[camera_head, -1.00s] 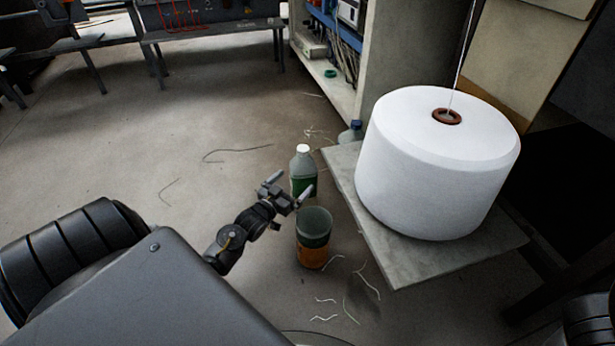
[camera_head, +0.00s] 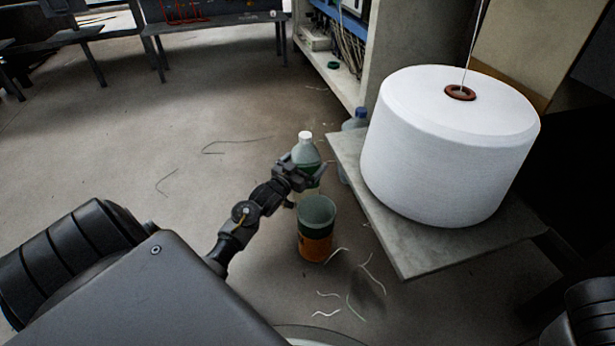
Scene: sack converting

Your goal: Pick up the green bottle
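The green bottle (camera_head: 306,150) has a white cap and stands upright beyond a green and orange cup. My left gripper (camera_head: 306,165) is at the bottle, with its fingers spread to either side of it. The fingers look as wide apart as before, and I cannot tell whether they touch the bottle. The gripper and the cup hide the bottle's lower part. My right gripper is not in view.
The open cup (camera_head: 315,240) stands close in front of the bottle. To the right, a large white yarn cone (camera_head: 445,150) sits on a grey slab (camera_head: 410,250). A blue-capped bottle (camera_head: 356,120) stands by the slab's far corner. Floor on the left is clear apart from thread scraps.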

